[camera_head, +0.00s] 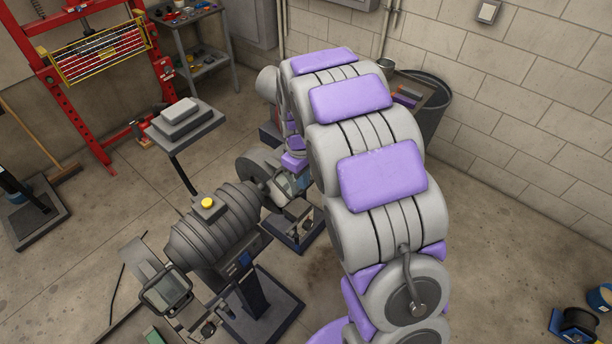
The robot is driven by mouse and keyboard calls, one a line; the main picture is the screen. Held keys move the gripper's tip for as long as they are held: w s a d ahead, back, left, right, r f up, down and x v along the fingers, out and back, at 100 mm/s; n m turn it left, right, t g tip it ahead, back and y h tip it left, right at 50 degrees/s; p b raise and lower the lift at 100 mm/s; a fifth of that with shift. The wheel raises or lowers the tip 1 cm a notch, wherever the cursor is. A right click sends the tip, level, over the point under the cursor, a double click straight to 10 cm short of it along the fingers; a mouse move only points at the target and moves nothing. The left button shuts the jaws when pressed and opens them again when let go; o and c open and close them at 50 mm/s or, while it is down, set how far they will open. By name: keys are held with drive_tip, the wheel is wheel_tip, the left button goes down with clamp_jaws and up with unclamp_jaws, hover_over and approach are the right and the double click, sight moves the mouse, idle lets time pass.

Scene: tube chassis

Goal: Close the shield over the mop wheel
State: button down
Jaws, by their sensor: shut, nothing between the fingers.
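The grinding machine has a ribbed grey motor (214,232) with a yellow button on top. A grey round wheel (254,172) sits at its far right end; I take this for the mop wheel. A framed clear shield (288,184) is beside that wheel, partly hidden by my arm, and I cannot tell its exact angle. A second framed shield (167,291) is at the near left end. My gripper (293,167) is shut with nothing held, close above the right-hand shield. Its fingertips are mostly hidden, and I cannot tell if they touch the shield.
My large grey and purple arm covers the middle right. The machine stands on a dark pedestal (262,306). A small stand (186,119) is behind it, with a red press frame (66,92) at the back left. A dark bin (432,108) stands by the wall.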

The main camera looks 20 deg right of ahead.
drive_tip(key=shift+s+d+f+t+y+b, duration=0.15)
drive_tip(key=shift+d+f+t+y+b, duration=0.2)
drive_tip(key=shift+d, duration=0.45)
drive_tip(key=shift+w+f+t+y+b, duration=0.15)
drive_tip(key=shift+f+t+y+b, duration=0.65)
drive_tip(key=shift+f+t+b, duration=0.35)
drive_tip(key=shift+w+f+t+y+b, duration=0.15)
drive_tip(key=shift+f+t+y+b, duration=0.7)
drive_tip(key=shift+t+b, duration=0.45)
drive_tip(key=shift+a+f, duration=0.1)
drive_tip(key=shift+a, duration=0.2)
